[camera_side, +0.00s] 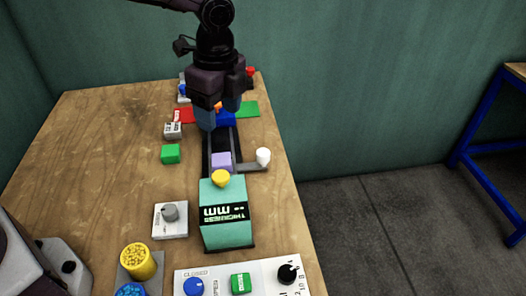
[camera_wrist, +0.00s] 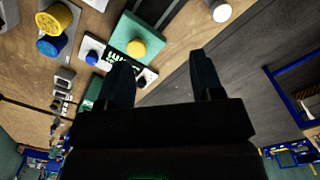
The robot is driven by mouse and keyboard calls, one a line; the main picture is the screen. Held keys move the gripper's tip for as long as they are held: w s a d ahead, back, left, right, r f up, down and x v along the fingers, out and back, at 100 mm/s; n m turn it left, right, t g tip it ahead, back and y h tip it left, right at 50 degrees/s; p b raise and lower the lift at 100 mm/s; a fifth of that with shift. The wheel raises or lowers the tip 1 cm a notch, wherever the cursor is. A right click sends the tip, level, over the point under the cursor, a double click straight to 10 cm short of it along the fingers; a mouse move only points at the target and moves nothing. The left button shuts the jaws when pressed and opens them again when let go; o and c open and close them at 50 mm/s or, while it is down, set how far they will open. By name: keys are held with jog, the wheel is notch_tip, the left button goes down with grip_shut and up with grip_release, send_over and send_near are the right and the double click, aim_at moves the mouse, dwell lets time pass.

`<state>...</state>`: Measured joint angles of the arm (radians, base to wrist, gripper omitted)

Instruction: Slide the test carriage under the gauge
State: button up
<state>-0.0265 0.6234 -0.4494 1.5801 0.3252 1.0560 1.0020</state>
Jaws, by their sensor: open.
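The gauge is a teal box (camera_side: 226,232) with a dark display reading THICKNESS mm and a yellow knob on top; it also shows in the wrist view (camera_wrist: 120,36). A dark track (camera_side: 208,160) runs behind it. A purple block (camera_side: 222,160) sits at the gauge end of the track, close to the gauge. Beside it a side arm ends in a white knob (camera_side: 263,156), probably the carriage handle; the knob also shows in the wrist view (camera_wrist: 221,11). The carriage body is not clearly distinguishable. My gripper (camera_side: 218,122) is open at the track's far end, over a blue part (camera_side: 227,118).
Red (camera_side: 184,115) and green (camera_side: 248,109) pieces flank my gripper. A green block (camera_side: 171,154) and a grey knob box (camera_side: 170,220) stand left of the track. The table's right edge is close.

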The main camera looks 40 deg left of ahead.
aim_at(263, 152)
jog(key=w+d+f+m, duration=0.1)
jog(key=w+f+m, duration=0.1)
jog(key=w+m, duration=0.5)
jog(key=w+d+f+m, duration=0.1)
jog(key=w+f+m, duration=0.25)
jog(key=m, duration=0.85)
notch_tip(263, 152, down, 12)
grip_shut()
jog(key=s+d, duration=0.5)
jog(key=d, duration=0.1)
jog(key=shift+s, duration=0.4)
grip_release()
jog(key=shift+a, duration=0.1)
